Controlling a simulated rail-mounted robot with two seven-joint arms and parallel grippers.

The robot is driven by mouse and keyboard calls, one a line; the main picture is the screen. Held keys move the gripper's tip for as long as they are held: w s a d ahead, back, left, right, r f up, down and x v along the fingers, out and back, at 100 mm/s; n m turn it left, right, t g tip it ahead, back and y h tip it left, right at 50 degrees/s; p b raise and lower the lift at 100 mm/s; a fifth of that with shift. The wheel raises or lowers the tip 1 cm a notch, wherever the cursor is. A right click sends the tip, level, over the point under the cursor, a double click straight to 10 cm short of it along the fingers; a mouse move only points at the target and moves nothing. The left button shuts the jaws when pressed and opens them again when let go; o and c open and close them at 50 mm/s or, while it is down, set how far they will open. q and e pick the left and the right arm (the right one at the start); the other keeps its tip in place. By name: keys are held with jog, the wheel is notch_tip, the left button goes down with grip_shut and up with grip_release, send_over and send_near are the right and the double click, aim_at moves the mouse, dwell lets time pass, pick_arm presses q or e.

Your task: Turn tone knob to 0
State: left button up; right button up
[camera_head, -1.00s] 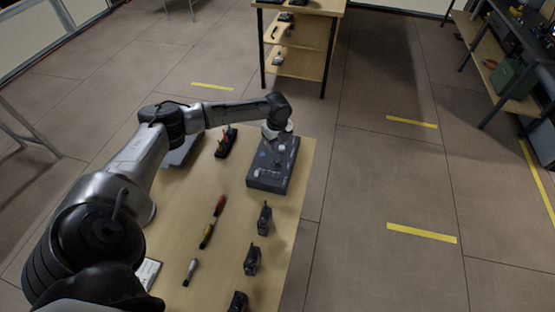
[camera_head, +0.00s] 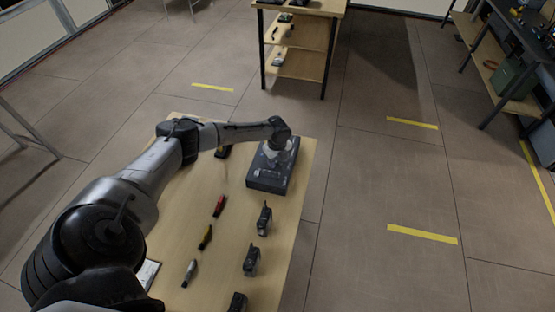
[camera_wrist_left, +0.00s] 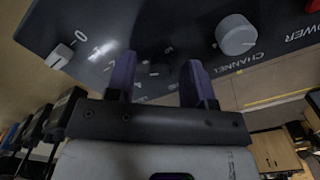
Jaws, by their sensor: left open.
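A dark grey control box (camera_head: 268,178) lies at the far right of the wooden table. In the left wrist view its panel (camera_wrist_left: 110,20) carries a pale round knob (camera_wrist_left: 237,36) beside the word CHANNEL and a pale small control (camera_wrist_left: 60,57) near a 0 mark. A small dark knob (camera_wrist_left: 160,70) shows between my fingers; its label is not readable. No TONE label can be read. My left gripper (camera_wrist_left: 160,78) is open, its two purple fingers apart at the panel; whether they touch it I cannot tell. In the head view the gripper (camera_head: 283,150) hides part of the box top. My right gripper is out of view.
On the table (camera_head: 225,265) are a red marker (camera_head: 219,206), a yellow-black marker (camera_head: 206,237), a grey marker (camera_head: 190,271) and several dark handheld devices, one beside the box (camera_head: 264,219). A shelf unit (camera_head: 300,50) stands behind. Floor right of the table is clear.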

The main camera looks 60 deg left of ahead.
pick_arm(q)
grip_shut()
dwell(0.3)
